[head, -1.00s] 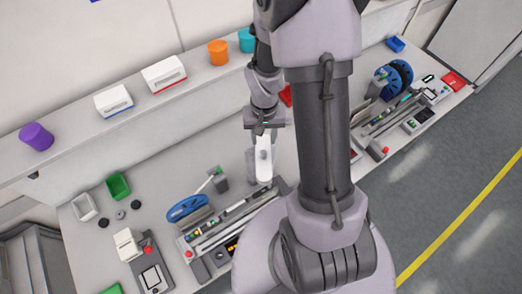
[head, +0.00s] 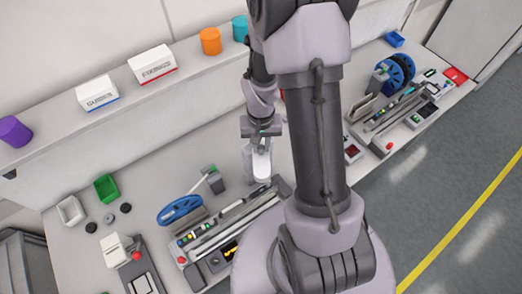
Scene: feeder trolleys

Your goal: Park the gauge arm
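A feeder unit with a blue reel (head: 180,210) lies on the bench, left of my gripper. A thin pale arm (head: 198,184) rises beside the reel to a dark grey block (head: 213,180) with a green mark; it may be the gauge arm, but I cannot tell for sure. My gripper (head: 257,166) points down over the bench, right of that block and apart from it. Whether its fingers are open or shut is unclear. My own arm hides part of the bench to the right.
A second feeder unit with a blue reel (head: 402,66) stands at the right. Green (head: 106,188) and white (head: 70,210) bins sit at the left. Boxes (head: 152,64) and cups (head: 210,41) line the back shelf. A grey floor (head: 410,185) lies at the right.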

